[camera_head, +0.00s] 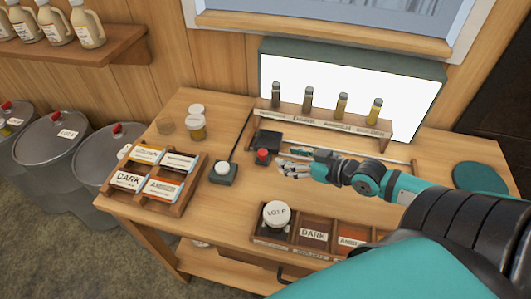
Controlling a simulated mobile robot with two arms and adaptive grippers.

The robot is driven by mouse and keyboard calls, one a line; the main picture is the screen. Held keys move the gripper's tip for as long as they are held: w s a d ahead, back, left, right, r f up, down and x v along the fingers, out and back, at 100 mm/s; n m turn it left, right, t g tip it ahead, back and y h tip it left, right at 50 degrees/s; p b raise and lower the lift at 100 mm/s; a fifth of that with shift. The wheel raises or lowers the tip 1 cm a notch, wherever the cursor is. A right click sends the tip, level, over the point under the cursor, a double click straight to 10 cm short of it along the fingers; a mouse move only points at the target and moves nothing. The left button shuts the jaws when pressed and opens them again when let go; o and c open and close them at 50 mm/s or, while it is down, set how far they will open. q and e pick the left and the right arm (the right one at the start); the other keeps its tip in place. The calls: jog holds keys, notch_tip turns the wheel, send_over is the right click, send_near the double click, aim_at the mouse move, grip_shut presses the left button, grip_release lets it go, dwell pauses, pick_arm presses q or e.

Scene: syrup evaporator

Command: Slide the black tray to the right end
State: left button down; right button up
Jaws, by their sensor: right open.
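The black tray (267,139) is a small dark block at the left end of a pale rail (345,151), below the rack of sample vials. A red knob (262,154) on a dark base sits at its front; I cannot tell whether it is joined to the tray. My right gripper (283,167) is open, just right of and slightly in front of the red knob, with nothing seen between its fingers. My right arm comes in from the right and covers part of the tabletop. My left gripper is not in view.
A lit panel (420,89) stands behind the vial rack (327,121). A wooden card tray (189,197), a jar (196,129) and a white-buttoned box (222,171) are on the left. A compartment box (271,240) is in front; a green disc (480,178) lies at the right.

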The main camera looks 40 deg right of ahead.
aim_at(264, 152)
jog(key=x, duration=0.2)
jog(key=shift+w+a, duration=0.1)
jog(key=shift+w, duration=0.25)
jog(key=x, duration=0.6)
jog(key=shift+w+a+f, duration=0.2)
jog(key=shift+w+f, duration=0.1)
jog(key=shift+w, duration=0.1)
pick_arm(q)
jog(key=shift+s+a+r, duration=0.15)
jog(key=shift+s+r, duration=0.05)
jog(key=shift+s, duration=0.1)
pick_arm(e)
jog(key=shift+c, duration=0.7)
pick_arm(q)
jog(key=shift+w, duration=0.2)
pick_arm(e)
grip_shut()
